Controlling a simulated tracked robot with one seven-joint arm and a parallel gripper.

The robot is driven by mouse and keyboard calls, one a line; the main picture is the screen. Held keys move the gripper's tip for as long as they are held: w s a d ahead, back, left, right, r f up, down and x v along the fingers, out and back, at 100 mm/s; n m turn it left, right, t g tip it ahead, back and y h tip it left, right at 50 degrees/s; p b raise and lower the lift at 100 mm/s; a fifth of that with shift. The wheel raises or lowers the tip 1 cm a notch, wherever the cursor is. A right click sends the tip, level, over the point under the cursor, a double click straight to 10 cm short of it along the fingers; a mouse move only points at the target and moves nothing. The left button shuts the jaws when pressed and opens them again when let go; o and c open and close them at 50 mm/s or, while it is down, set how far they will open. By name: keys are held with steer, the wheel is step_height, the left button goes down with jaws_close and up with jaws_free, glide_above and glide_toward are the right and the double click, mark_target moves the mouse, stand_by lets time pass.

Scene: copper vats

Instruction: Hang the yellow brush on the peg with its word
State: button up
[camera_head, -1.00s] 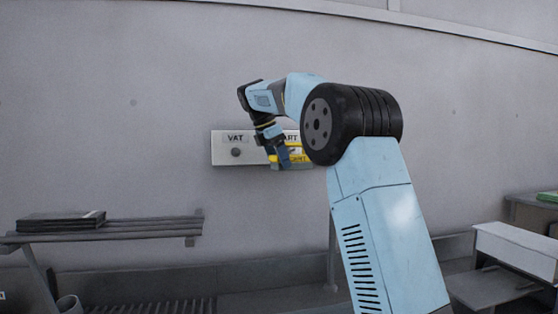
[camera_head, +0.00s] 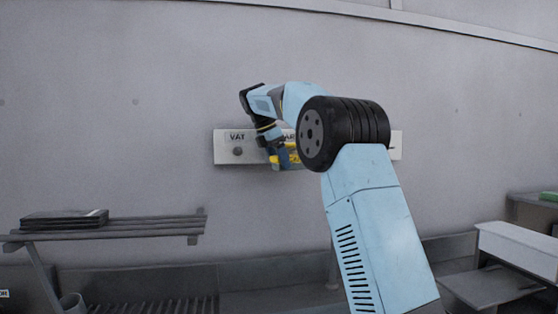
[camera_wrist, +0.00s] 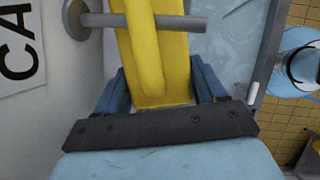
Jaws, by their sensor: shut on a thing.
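The yellow brush (camera_head: 290,157) is in front of the wall board (camera_head: 222,155), partly hidden by my arm. In the wrist view the brush (camera_wrist: 180,60) sits between the blue fingers of my gripper (camera_wrist: 157,88), which is shut on it. A grey peg (camera_wrist: 100,20) with a round base reaches from the left across the brush. A yellow strip of the brush crosses over the peg, so the peg seems to run behind it. A white label beside the peg (camera_wrist: 18,45) shows the letters "CA". My gripper also shows in the head view (camera_head: 275,155).
A peg (camera_head: 238,151) under the label "VAT" (camera_head: 237,137) is at the board's left end. A slatted shelf (camera_head: 130,230) with dark flat things (camera_head: 65,219) is at lower left. A white-topped bench (camera_head: 515,240) is at right.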

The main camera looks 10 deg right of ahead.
steer(key=shift+a+f, duration=0.1)
steer(key=shift+f, duration=0.15)
steer(key=o, duration=1)
steer(key=shift+w, duration=0.15)
steer(key=o, duration=0.4)
steer(key=shift+r, duration=0.1)
steer(key=shift+c, duration=0.2)
